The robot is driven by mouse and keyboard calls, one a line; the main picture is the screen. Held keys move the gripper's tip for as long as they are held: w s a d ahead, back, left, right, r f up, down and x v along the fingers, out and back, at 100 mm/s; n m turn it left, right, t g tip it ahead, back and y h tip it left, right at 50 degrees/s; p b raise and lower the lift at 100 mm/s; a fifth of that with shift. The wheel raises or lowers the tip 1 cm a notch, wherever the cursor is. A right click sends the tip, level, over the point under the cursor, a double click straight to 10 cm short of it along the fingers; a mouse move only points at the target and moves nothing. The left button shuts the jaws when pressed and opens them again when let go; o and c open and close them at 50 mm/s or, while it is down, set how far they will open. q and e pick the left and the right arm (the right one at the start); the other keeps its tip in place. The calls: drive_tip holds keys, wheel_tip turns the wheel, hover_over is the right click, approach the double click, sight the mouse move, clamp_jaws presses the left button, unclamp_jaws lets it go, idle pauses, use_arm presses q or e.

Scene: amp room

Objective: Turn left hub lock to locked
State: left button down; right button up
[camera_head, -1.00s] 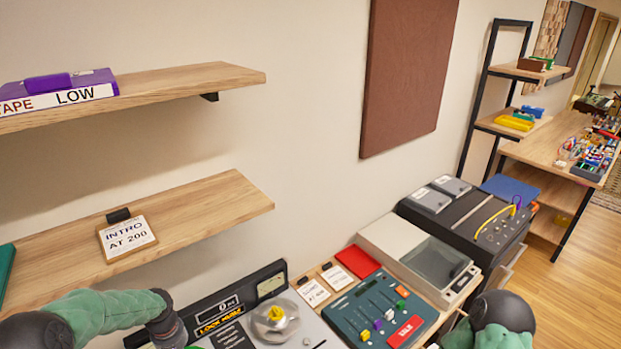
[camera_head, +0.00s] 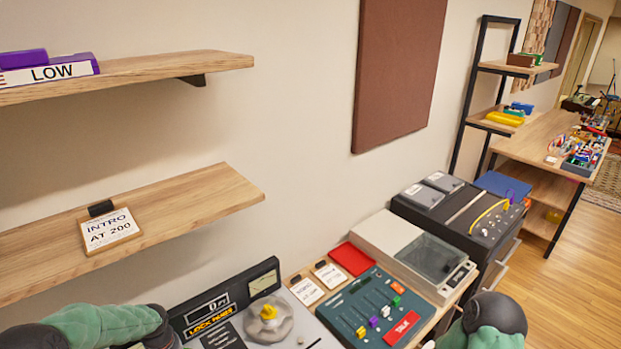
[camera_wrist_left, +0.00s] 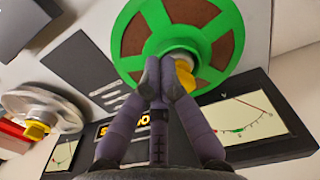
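The left hub lock (camera_wrist_left: 185,76) is a yellow knob at the centre of a green reel (camera_wrist_left: 225,17) with brown gaps, in the left wrist view. My left gripper (camera_wrist_left: 161,78) is right at this hub, its fingertips drawn together in front of and just left of the visible yellow. The fingertips hide part of the knob, so I cannot tell whether any of it is between them. In the head view the left arm enters at the bottom left and its gripper is out of the picture. My right gripper is not in view.
The other hub has a silver reel with a yellow knob (camera_head: 268,312); this knob also shows in the left wrist view (camera_wrist_left: 37,129). A meter panel (camera_head: 225,300) rises behind the deck. A teal mixer (camera_head: 376,308) stands to its right. A wooden shelf (camera_head: 180,215) overhangs at left.

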use_arm(q)
drive_tip(key=shift+w+a, duration=0.15)
drive_tip(key=shift+a, duration=0.15)
idle(1.0)
drive_tip(key=shift+s+a+r+b, duration=0.15)
drive_tip(key=shift+s+a+b, duration=0.1)
drive_tip(key=shift+b, duration=0.2)
drive_tip(key=shift+s+d, duration=0.15)
wheel_tip(320, 180, up, 6)
drive_tip(key=p, duration=0.3)
drive_tip(key=shift+s+d, duration=0.15)
idle(0.4)
